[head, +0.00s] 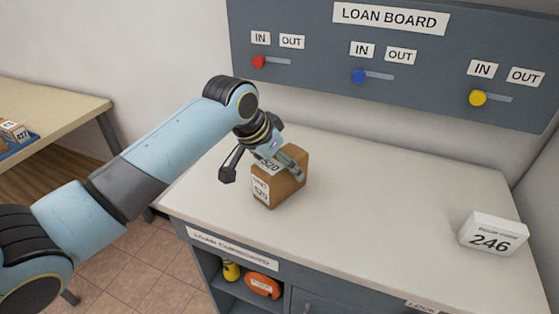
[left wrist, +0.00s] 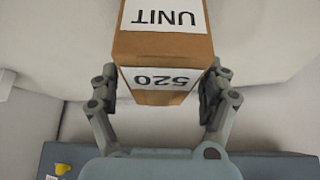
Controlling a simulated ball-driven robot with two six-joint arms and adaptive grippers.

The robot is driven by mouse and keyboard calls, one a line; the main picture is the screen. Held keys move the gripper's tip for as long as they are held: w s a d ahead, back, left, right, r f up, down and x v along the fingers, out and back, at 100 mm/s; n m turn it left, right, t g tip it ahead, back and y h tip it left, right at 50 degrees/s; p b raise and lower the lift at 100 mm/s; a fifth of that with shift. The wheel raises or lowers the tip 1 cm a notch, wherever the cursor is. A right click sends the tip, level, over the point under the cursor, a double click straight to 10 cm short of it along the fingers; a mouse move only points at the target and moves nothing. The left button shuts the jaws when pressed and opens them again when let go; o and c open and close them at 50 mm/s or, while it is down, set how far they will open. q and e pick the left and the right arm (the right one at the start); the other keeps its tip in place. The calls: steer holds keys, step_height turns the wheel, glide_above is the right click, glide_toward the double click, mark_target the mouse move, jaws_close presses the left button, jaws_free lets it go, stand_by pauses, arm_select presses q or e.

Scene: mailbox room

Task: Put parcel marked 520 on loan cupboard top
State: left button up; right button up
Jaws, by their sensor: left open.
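The brown parcel (head: 287,186) marked 520 stands upright on the white top of the loan cupboard (head: 380,215), towards its left part. White labels reading 520 and UNIT show on it. In the left wrist view the parcel (left wrist: 163,47) stands between the fingers, with its 520 label towards the palm. My left gripper (head: 262,171) is open, with one finger on each side of the parcel. In the left wrist view the fingers of the gripper (left wrist: 160,92) are close to its sides; I cannot tell whether they touch. My right gripper is out of view.
A white block (head: 493,235) marked 246 stands at the right of the top. The loan board (head: 400,55) with red, blue and yellow sliders is behind. An orange item (head: 262,285) and a yellow item (head: 232,270) sit on the shelf below. A table (head: 50,110) stands at left.

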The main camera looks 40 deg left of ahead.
arm_select(q)
steer(key=d+v, duration=0.1)
steer(key=v, duration=1.1)
steer(key=shift+a+r, duration=0.2)
steer(key=shift+a, duration=0.25)
steer(key=shift+w, duration=0.1)
